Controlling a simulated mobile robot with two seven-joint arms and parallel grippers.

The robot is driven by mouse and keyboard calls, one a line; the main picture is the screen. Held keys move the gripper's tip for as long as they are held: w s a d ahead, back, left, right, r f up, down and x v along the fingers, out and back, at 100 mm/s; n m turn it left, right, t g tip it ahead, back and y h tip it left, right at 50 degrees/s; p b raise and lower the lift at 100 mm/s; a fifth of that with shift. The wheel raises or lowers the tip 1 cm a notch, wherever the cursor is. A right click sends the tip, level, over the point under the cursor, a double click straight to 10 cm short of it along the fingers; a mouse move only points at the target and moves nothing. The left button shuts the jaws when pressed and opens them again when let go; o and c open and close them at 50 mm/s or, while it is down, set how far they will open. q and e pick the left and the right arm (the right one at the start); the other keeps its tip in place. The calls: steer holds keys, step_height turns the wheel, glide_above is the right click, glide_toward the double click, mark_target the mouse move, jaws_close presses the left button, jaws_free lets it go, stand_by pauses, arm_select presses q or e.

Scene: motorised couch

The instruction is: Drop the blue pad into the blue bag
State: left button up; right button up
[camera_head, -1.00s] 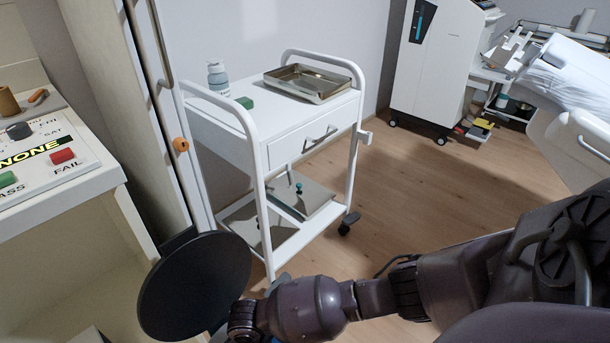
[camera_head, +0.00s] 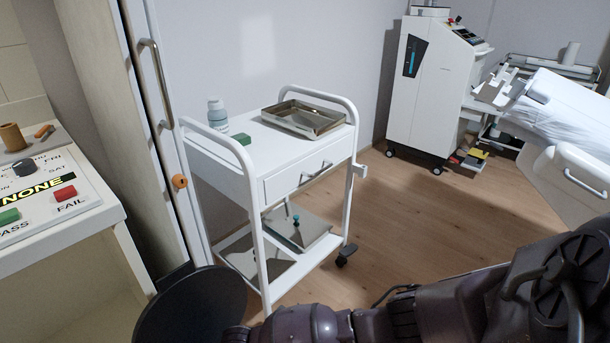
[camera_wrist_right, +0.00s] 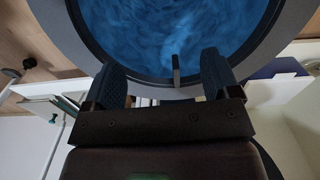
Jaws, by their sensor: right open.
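The blue bag (camera_wrist_right: 165,32) fills the top of the right wrist view, crumpled blue inside a round grey rim (camera_wrist_right: 250,50). My right gripper (camera_wrist_right: 165,72) is open at the near edge of this rim, with its two dark fingers apart. A thin grey upright tab (camera_wrist_right: 177,68) shows between the fingers; I cannot tell whether they touch it. I cannot make out the blue pad for certain. A dark blue flat piece (camera_wrist_right: 280,68) lies right of the rim; I cannot tell what it is. My left gripper is not in view.
A black disc (camera_head: 195,308) stands at the bottom left of the head view. Behind it is a white trolley (camera_head: 310,150) with a steel tray (camera_head: 300,118), bottle (camera_head: 217,115) and green block (camera_head: 241,139). A panel counter (camera_head: 60,190) is at left.

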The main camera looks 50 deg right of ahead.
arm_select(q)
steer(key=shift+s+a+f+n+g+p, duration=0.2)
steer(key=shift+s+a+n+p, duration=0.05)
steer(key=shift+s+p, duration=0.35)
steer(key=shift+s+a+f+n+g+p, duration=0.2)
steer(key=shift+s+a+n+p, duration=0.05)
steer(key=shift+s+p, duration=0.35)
arm_select(e)
step_height(320, 180, up, 7)
steer(key=shift+r, duration=0.15)
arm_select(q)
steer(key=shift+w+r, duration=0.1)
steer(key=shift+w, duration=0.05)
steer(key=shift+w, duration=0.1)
